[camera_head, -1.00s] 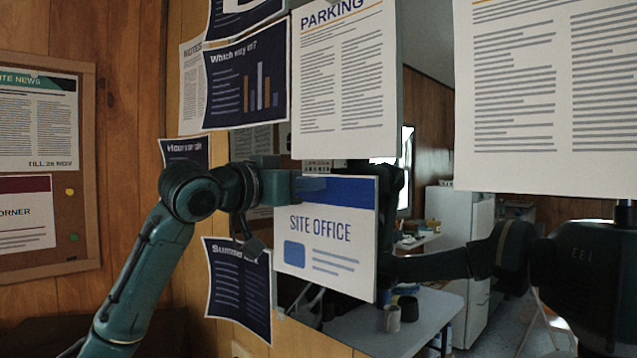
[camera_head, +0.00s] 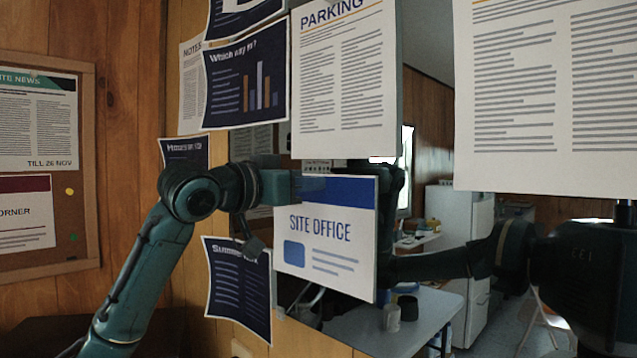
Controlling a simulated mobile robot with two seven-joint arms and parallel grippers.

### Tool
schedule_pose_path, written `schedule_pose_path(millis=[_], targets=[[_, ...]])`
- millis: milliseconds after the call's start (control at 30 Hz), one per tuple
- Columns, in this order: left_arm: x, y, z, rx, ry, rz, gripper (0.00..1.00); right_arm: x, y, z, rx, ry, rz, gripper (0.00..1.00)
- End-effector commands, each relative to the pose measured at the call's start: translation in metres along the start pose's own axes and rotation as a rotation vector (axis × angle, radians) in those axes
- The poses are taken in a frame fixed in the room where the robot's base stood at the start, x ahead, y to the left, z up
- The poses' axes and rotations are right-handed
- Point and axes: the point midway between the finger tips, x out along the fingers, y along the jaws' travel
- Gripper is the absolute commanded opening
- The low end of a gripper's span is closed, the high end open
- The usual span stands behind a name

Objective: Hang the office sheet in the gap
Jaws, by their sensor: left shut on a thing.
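The office sheet (camera_head: 325,258), white with a blue top band and the words "SITE OFFICE", is upright just below the PARKING sheet (camera_head: 345,90). My left gripper (camera_head: 308,188) is shut on the office sheet at its upper left edge. My right arm comes in from the right and passes behind the office sheet. The dark right gripper (camera_head: 390,185) shows partly at the sheet's right edge, and its fingers are hidden. A large printed sheet (camera_head: 550,95) hangs at the upper right, with an open space between it and the PARKING sheet.
Dark sheets, one titled "Which way in?" (camera_head: 246,80) and one lower down (camera_head: 238,285), hang left of the office sheet. A cork board (camera_head: 45,258) is at the far left. Behind are a table (camera_head: 430,318) with mugs and a white fridge (camera_head: 455,215).

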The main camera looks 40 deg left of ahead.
Motion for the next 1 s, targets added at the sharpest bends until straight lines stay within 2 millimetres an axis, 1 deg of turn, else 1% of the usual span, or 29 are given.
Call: schedule_pose_path(millis=[300, 333, 600, 933, 1000], targets=[[-0.0004, 0.0, -0.0003, 0.0, 0.001, 0.0, 0.0, -0.001, 0.0014, 0.0007, -0.01, -0.003, -0.002, 0.36], [-0.0003, 0.0, -0.0003, 0.0, 0.001, 0.0, 0.23, -0.001, 0.0015, 0.0007, -0.011, -0.003, -0.002, 0.36], [-0.0004, -0.0001, -0.0001, 0.0, 0.0, 0.0, 0.45, -0.001, 0.0016, 0.0008, -0.011, -0.003, -0.002, 0.36], [-0.0004, 0.0, 0.0002, 0.0, 0.0, 0.0, 0.46, -0.0007, 0.0018, 0.0006, -0.015, -0.003, 0.002, 0.36], [-0.0004, 0.0, 0.0002, 0.0, 0.0, 0.0, 0.46, 0.0008, 0.0031, 0.0041, -0.031, -0.01, 0.01, 0.36]])
